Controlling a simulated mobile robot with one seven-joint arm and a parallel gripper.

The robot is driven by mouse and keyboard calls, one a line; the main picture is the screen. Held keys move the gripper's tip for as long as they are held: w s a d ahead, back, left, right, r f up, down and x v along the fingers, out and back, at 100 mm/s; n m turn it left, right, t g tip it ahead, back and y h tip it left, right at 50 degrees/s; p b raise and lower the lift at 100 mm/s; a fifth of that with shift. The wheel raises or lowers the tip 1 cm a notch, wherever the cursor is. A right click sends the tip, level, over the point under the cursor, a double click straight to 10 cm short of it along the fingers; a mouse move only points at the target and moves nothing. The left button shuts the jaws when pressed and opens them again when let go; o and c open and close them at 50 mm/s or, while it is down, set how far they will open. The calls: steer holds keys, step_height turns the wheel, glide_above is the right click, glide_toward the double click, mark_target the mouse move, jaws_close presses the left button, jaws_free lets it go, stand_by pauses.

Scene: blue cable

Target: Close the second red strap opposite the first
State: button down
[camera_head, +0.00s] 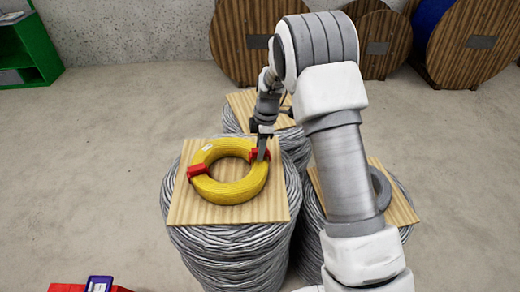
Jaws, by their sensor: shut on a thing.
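A yellow cable coil (228,191) lies flat on a square wooden board (188,210). One red strap (197,173) sits around the coil's left side. A second red strap (253,155) is at its upper right side, roughly opposite the first. My gripper (261,156) points down at this second strap and is shut on it. The fingers hide part of the strap, so I cannot tell whether its ends meet. A small pale label (208,147) shows on the coil's upper left.
The board rests on a tall grey cable stack (228,255). More stacks with boards (400,207) stand behind and to the right, partly behind my arm. Large wooden drums (240,40) and a green shelf (40,45) stand at the back. A red object (65,288) is at bottom left.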

steer(key=shift+f, duration=0.2)
steer(key=shift+f+b, duration=0.25)
steer(key=shift+b, duration=0.25)
steer(key=shift+r, duration=0.1)
steer(key=shift+r, duration=0.1)
steer(key=shift+r+p, duration=0.3)
steer(key=shift+r, duration=0.2)
steer(key=shift+r, duration=0.25)
steer(key=shift+r+p, duration=0.3)
steer(key=shift+r, duration=0.15)
steer(key=shift+f, duration=0.2)
